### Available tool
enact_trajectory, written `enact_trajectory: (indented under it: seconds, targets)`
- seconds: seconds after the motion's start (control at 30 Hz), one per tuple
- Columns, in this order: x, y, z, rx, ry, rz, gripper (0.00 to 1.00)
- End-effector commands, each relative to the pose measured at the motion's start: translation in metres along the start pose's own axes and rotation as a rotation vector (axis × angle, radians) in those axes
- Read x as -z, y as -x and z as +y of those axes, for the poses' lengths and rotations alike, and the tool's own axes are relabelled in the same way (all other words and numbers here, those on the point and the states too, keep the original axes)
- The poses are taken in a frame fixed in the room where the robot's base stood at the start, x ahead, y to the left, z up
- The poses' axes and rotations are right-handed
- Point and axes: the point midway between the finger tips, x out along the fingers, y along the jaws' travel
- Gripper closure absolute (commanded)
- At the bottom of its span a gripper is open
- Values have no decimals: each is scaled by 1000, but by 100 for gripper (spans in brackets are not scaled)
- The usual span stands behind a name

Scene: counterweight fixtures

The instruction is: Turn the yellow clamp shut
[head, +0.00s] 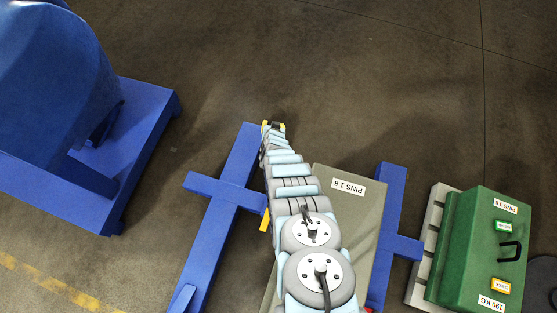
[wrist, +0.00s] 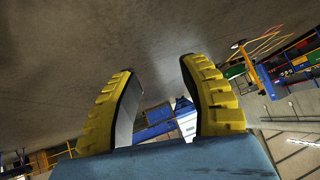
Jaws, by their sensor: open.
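A small yellow piece (head: 265,220), which may be the yellow clamp, shows at the right side of the blue cross-shaped stand (head: 222,196) in the head view. My arm covers part of it, so I cannot tell its turn position. My gripper (head: 273,125) is at the far end of my outstretched arm, near the stand's far end and well beyond the yellow piece. In the wrist view my gripper (wrist: 165,105) has its two yellow ribbed fingers spread apart with nothing between them. I cannot make out the clamp in the wrist view.
A grey-green block marked PINS 1 8 (head: 348,215) lies under and beside my arm, next to another blue frame (head: 391,215). A green 190 KG block (head: 480,250) is at right. A large blue machine (head: 60,85) is at left. The floor beyond my gripper is clear.

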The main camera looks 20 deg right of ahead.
Motion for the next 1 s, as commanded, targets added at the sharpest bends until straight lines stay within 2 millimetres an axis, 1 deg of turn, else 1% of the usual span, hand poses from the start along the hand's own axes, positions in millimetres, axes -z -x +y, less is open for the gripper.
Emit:
enact_trajectory:
  seconds: [0.03,0.07,0.13,0.23,0.33,0.4,0.43,0.5,0.63,0.73,0.87,1.0]
  targets:
    - [-17,-11,11,-9,-10,-60,57]
    - [-26,-12,15,-12,-16,-102,57]
    - [-46,-12,26,-21,-31,-192,57]
    - [-74,-7,42,-31,-55,-321,57]
    - [-100,4,57,-40,-83,-447,57]
    - [-118,16,66,-44,-101,-533,57]
    - [-122,21,70,-46,-110,-560,57]
    - [-137,34,76,-48,-128,-633,57]
    - [-150,53,84,-51,-155,-717,57]
    - [-158,63,86,-51,-167,-758,57]
    - [-162,64,87,-51,-172,-772,57]
    - [-174,53,86,-50,-171,-772,57]
